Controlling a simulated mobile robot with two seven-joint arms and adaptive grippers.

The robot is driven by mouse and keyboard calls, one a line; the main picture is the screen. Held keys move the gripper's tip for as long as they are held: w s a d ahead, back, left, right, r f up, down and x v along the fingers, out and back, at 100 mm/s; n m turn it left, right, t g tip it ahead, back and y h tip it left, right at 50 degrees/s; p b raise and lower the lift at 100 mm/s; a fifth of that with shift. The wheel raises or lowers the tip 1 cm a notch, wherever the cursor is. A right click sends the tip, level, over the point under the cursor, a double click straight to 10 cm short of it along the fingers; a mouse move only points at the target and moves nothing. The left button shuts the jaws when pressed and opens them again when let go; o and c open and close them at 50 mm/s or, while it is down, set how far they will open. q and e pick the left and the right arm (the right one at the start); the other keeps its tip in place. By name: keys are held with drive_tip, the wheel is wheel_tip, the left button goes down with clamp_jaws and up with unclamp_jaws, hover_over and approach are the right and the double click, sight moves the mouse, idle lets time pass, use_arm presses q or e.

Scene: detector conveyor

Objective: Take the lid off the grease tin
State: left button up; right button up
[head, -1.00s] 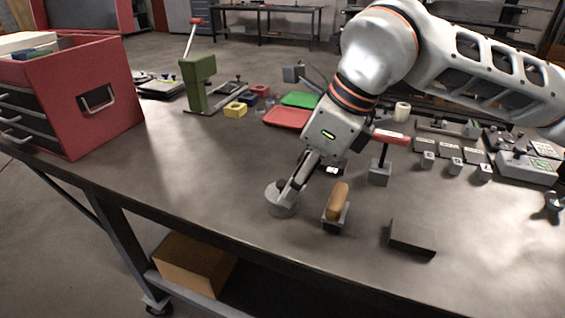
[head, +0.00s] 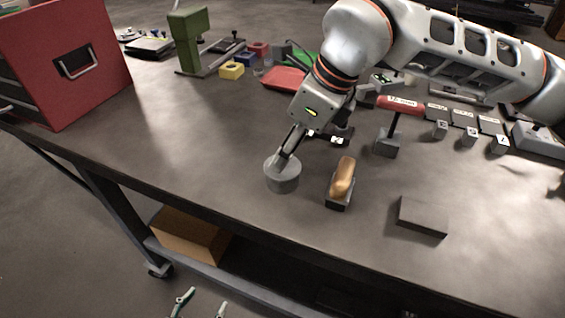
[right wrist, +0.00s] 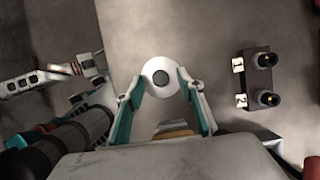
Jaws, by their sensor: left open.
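The grease tin (head: 286,184), a short grey cylinder, stands upright on the bench near its front edge. In the right wrist view its round pale lid (right wrist: 152,66) with a dark centre knob (right wrist: 161,77) shows from above. My right gripper (head: 278,164) reaches down to the tin from the upper right. In the right wrist view its teal fingers (right wrist: 165,90) are apart, with the lid between and just beyond their tips. I cannot tell whether they touch it. My left gripper (head: 202,304) shows only as two separated fingertips at the bottom edge, in front of the bench and empty.
A wooden-handled block (head: 342,178) stands just right of the tin. A dark flat block (head: 422,216) and a red-handled tool (head: 400,104) are farther right. A red drawer cabinet (head: 60,65) stands at the left. The bench left of the tin is clear.

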drive_tip(key=shift+x, duration=0.95)
drive_tip(key=shift+r, duration=0.1)
drive_tip(key=c, duration=1)
drive_tip(key=shift+r, duration=0.15)
